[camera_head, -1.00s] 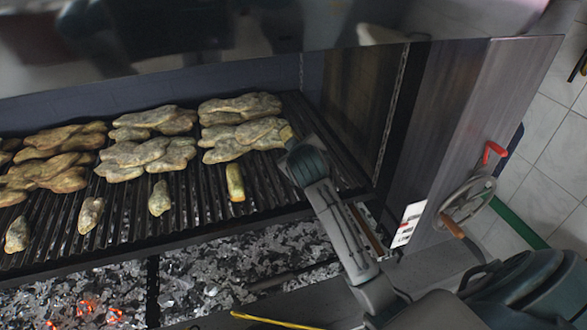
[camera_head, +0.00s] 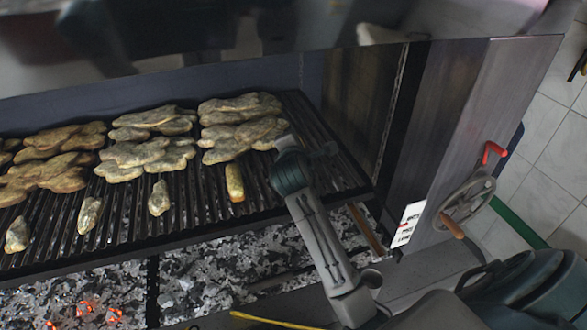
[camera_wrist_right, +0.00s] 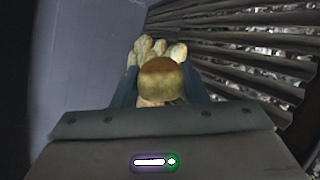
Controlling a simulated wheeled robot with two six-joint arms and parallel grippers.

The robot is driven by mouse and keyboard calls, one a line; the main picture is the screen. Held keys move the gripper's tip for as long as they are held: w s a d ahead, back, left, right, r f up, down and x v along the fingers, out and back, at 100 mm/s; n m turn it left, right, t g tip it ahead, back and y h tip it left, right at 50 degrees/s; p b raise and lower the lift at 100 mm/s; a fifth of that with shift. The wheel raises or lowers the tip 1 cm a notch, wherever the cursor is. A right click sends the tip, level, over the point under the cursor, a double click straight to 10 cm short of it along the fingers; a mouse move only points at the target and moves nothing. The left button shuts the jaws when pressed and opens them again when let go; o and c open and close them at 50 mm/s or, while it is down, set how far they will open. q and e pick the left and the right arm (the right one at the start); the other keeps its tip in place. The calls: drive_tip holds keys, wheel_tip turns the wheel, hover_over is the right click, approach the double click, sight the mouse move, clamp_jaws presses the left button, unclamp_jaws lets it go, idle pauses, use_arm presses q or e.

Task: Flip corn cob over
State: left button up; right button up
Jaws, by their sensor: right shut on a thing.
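My right gripper (camera_wrist_right: 160,90) is shut on a rounded piece, brown on top and yellowish below, seen end-on between its fingers; it looks like a corn cob (camera_wrist_right: 160,80). In the head view my right wrist is over the right part of the grill, beside the rear right pile of meat, and hides most of the gripper and the held piece. A separate short yellow piece like a corn cob (camera_head: 235,182) lies on the grate left of my right arm. My left gripper is not in view.
Several piles of browned meat (camera_head: 146,155) cover the back of the grate (camera_head: 200,210). Smaller pieces (camera_head: 89,215) lie along its front. Embers (camera_head: 225,270) glow below. The right part of the grate is bare beside the metal side wall (camera_head: 490,130).

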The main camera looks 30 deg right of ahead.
drive_tip(key=n, duration=0.2)
drive_tip(key=n+t+y, duration=0.1)
drive_tip(key=n, duration=0.4)
drive_tip(key=shift+w+d+r+n, duration=0.1)
drive_tip(key=shift+r+n, duration=0.2)
drive_tip(key=shift+n, duration=0.1)
drive_tip(key=n+y, duration=0.1)
drive_tip(key=n, duration=0.3)
drive_tip(key=n+y, duration=0.2)
drive_tip(key=n, duration=0.1)
drive_tip(key=shift+w+d+r+n+t+y, duration=0.1)
drive_tip(key=shift+w+r+n+t+y, duration=0.1)
drive_tip(key=shift+n+t+y, duration=0.15)
drive_tip(key=shift+n, duration=0.45)
drive_tip(key=f, duration=0.1)
drive_tip(key=w+f, duration=0.1)
drive_tip(key=f, duration=0.1)
drive_tip(key=w+f+b, duration=0.1)
drive_tip(key=shift+d+f, duration=0.2)
drive_tip(key=shift+f, duration=0.35)
drive_tip(key=o, duration=0.6)
drive_tip(key=shift+c, duration=0.2)
drive_tip(key=o, duration=0.6)
drive_tip(key=shift+c, duration=0.2)
